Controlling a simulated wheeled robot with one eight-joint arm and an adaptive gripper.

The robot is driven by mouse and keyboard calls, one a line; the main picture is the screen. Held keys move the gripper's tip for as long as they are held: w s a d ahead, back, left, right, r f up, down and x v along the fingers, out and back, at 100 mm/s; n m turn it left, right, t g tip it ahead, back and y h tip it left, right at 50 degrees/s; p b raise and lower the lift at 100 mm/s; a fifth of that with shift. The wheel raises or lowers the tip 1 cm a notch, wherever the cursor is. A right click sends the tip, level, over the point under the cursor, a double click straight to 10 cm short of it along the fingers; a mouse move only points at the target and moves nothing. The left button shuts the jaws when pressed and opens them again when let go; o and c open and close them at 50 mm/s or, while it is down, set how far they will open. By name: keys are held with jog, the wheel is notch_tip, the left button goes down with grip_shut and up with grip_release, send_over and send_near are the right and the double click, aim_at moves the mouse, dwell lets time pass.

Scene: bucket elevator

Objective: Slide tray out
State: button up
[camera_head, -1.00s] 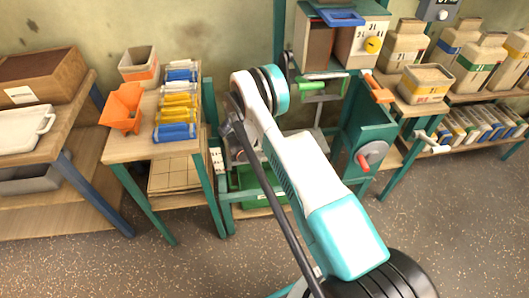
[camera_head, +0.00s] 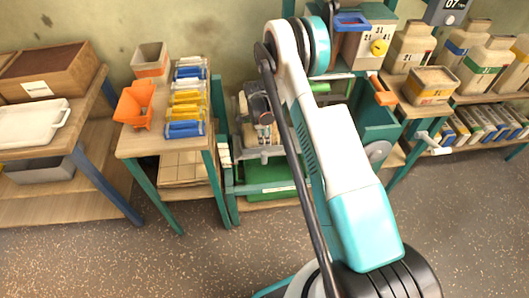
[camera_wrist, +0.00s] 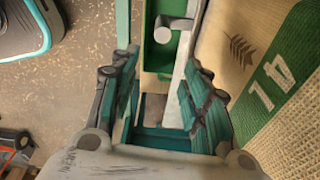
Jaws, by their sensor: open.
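A green tray (camera_head: 268,178) sits low in the teal frame of the bucket elevator, below and left of my arm in the head view. My gripper (camera_head: 265,132) hangs above it, pointing down, partly hidden behind the arm. In the wrist view my gripper (camera_wrist: 160,72) has its two teal fingers spread apart with nothing held between them. A green trough-like part (camera_wrist: 160,50), with a pale cylindrical piece (camera_wrist: 181,25) at it, shows beyond the fingers. I cannot tell whether this is the same tray.
A sack with a green band (camera_wrist: 265,85) lies close to the right finger. A wooden side table (camera_head: 150,142) with an orange scoop (camera_head: 135,105) and colored packets (camera_head: 187,98) stands left of the frame. An orange handle (camera_head: 383,92) juts out at right. The floor in front is clear.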

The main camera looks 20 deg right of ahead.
aim_at(264, 151)
jog(key=shift+m+y, duration=0.5)
jog(key=shift+y, duration=0.3)
notch_tip(264, 151, down, 13)
jog(key=b, duration=0.5)
jog(key=shift+w+r, duration=0.15)
jog(key=shift+r, duration=0.05)
jog(key=shift+a, duration=0.1)
grip_shut()
